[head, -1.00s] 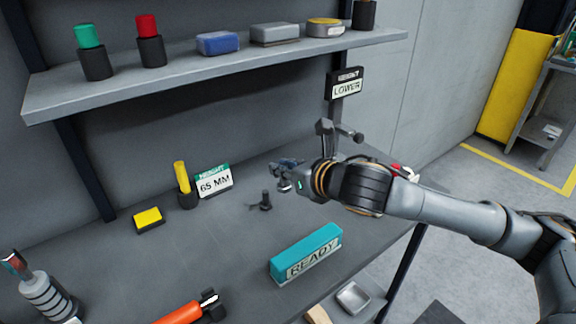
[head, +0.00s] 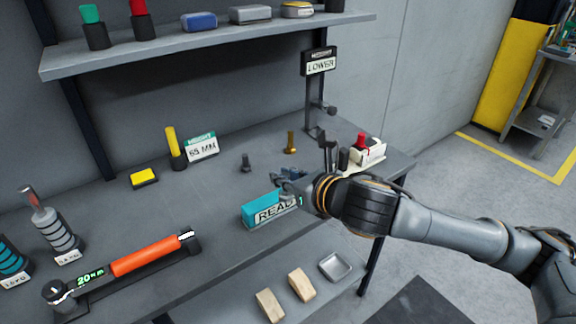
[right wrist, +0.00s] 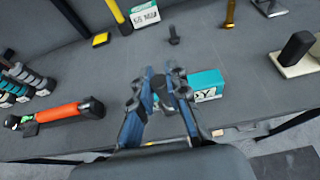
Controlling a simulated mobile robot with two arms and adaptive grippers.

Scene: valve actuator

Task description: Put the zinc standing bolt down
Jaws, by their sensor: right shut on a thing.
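My right gripper (head: 287,176) is low over the bench, at the back right end of the teal READY block (head: 252,217). It also shows in the right wrist view (right wrist: 163,78), shut on a small grey thing between its fingers, which I take for the zinc standing bolt. The fingers hide most of it, and I cannot tell whether it touches the bench. A dark grey bolt (head: 246,162) stands upright on the bench, apart from the gripper. A brass bolt (head: 290,142) stands behind the gripper. My left gripper is not in view.
A post with a LOWER sign (head: 320,62) and a base with a red knob (head: 361,140) stand close to my right wrist. A torque wrench (head: 145,255) lies front left. Two wooden blocks and a metal tray (head: 335,267) sit lower down. Bench around the dark bolt is clear.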

